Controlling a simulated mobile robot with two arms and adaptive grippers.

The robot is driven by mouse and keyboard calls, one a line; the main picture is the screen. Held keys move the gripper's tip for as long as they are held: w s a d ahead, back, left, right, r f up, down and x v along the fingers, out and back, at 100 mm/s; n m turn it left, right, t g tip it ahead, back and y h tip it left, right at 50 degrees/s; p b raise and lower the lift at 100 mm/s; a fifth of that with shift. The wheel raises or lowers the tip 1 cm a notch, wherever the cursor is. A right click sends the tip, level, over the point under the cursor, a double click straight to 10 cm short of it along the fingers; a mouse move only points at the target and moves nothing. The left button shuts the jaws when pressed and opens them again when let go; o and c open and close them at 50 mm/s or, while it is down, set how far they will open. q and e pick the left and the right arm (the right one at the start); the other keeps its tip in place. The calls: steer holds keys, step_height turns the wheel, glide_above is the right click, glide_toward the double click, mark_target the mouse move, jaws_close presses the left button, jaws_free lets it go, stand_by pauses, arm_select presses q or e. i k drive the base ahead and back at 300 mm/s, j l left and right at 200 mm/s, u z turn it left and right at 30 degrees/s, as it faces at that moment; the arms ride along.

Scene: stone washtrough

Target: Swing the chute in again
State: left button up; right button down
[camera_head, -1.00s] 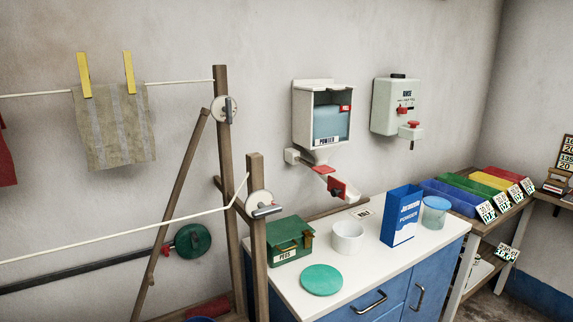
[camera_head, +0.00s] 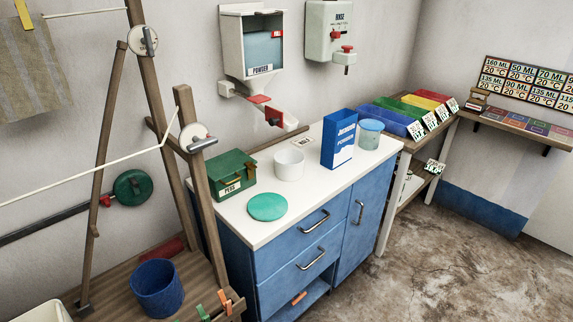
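The powder dispenser (camera_head: 252,42) is a white wall box with a blue-grey window, a red tab at its upper right and a "POWDER" label. Neither of my grippers shows in this view.
A green "PEGS" box (camera_head: 229,175), a green disc (camera_head: 267,207), a blue powder carton (camera_head: 339,139) and a light-blue tub (camera_head: 370,133) stand on the counter. The "RINSE" dispenser (camera_head: 328,30) hangs to the right. A wooden line frame (camera_head: 150,110) stands at left. Floor at right is clear.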

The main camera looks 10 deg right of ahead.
mark_target(275, 116)
steer(key=i+l+z, duration=0.1)
steer(key=i, duration=0.45)
steer(key=i+l+z, duration=0.1)
steer(key=i, duration=0.45)
steer(key=l, duration=0.1)
